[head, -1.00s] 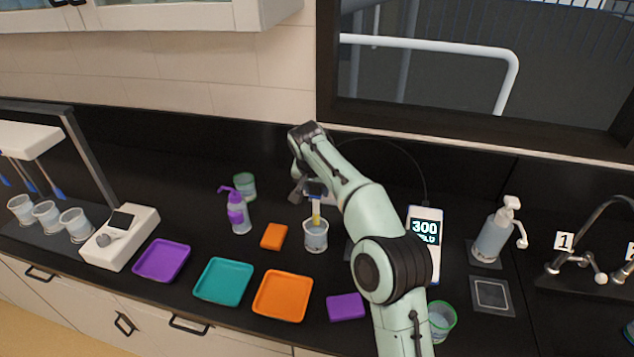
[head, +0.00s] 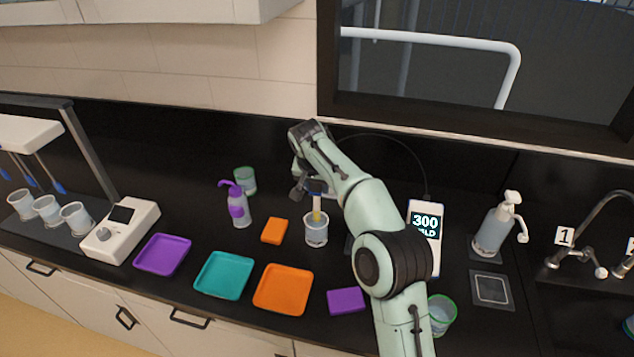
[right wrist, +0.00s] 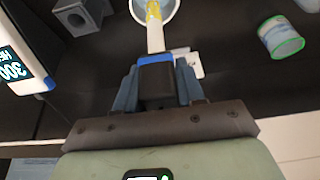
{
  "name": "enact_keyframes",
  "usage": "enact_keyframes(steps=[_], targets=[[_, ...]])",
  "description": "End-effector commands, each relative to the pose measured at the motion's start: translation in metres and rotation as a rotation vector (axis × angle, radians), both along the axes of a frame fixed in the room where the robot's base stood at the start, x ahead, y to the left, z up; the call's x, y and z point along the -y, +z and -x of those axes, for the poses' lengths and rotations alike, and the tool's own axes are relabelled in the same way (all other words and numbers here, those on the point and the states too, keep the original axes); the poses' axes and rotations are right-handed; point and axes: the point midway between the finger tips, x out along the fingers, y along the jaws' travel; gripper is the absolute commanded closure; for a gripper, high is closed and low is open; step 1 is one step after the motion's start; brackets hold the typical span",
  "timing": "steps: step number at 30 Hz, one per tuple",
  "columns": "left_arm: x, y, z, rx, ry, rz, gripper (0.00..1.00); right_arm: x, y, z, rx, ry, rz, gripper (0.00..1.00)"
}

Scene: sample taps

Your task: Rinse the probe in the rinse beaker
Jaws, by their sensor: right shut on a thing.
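My right gripper (head: 316,187) is shut on the probe (head: 316,208), a dark-bodied stick with a blue band, pale shaft and yellow lower part. It hangs roughly upright over a clear beaker (head: 316,236), its lower end within the rim. I cannot tell how deep the tip reaches. In the right wrist view the probe body (right wrist: 157,78) sits between the fingers, and its yellow part overlaps the beaker (right wrist: 170,10) at the top edge. No label shows which beaker is for rinsing. My left gripper is not in view.
A purple wash bottle (head: 238,207) and green-rimmed beaker (head: 245,180) stand left. An orange block (head: 275,231) lies close by. A meter (head: 426,229) reading 300 and another green-rimmed beaker (head: 442,313) are right. Purple (head: 163,255), teal (head: 224,276) and orange (head: 284,290) trays line the front.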

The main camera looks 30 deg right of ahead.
Motion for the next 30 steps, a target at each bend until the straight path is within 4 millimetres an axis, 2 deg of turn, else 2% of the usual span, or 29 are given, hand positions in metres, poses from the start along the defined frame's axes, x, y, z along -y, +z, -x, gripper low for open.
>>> enact_keyframes(steps=[16,30], targets=[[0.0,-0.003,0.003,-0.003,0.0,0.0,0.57,0.0,-0.006,0.0,0.001,0.0,0.0,0.89],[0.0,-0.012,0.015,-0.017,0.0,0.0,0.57,0.0,-0.031,0.0,0.001,0.0,-0.001,0.89]])
